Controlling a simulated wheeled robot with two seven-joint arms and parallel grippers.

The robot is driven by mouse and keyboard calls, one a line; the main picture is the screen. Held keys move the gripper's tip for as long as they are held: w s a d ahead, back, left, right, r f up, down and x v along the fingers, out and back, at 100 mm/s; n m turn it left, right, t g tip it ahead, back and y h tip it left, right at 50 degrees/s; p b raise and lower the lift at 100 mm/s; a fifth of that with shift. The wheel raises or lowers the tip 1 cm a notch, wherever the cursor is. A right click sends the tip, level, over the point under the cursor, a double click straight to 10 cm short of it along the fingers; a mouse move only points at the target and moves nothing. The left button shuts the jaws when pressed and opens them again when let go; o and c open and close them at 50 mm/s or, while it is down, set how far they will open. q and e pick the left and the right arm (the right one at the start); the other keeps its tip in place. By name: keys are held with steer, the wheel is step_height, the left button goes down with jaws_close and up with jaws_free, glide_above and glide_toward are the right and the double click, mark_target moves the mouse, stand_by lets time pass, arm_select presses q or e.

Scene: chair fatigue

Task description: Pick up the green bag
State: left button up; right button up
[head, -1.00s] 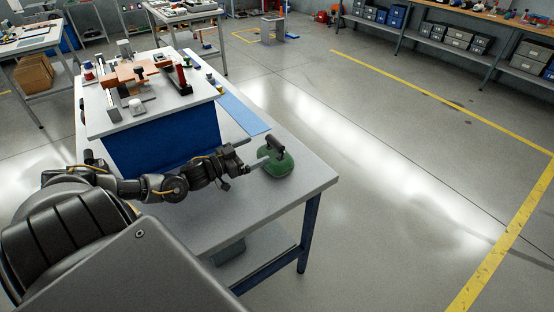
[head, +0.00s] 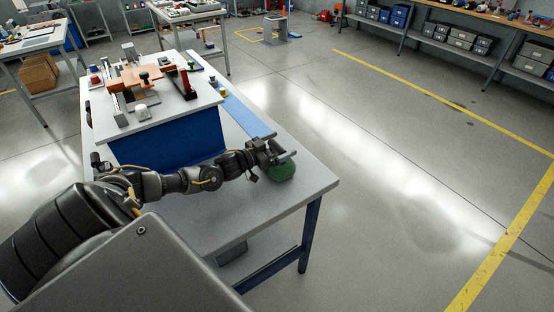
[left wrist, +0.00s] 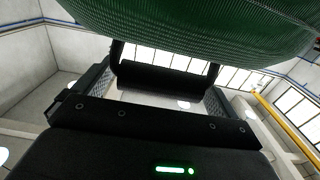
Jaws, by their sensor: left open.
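The green bag (head: 284,171) sits on the grey table (head: 300,200) near its right corner. My left gripper (head: 279,157) is over the far side of the bag and partly covers it. In the left wrist view the bag (left wrist: 200,22) fills the top of the picture as a green mesh-like surface. There its dark handle (left wrist: 165,80) lies across the space between the two open fingers of my left gripper. I cannot tell whether the fingers touch the handle. My right gripper is not in view.
A blue block with a white top (head: 160,118), holding several small fixtures, stands on the table left of the bag. Open floor lies to the right.

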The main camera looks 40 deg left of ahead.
arm_select(q)
steer(key=shift+w+d, duration=0.2)
steer(key=shift+w, duration=0.3)
steer(key=shift+f, duration=0.1)
steer(key=c, duration=2.1)
steer(key=shift+w+a+r, duration=0.1)
steer(key=shift+a+r, duration=0.05)
steer(key=shift+r, duration=0.1)
jaws_close()
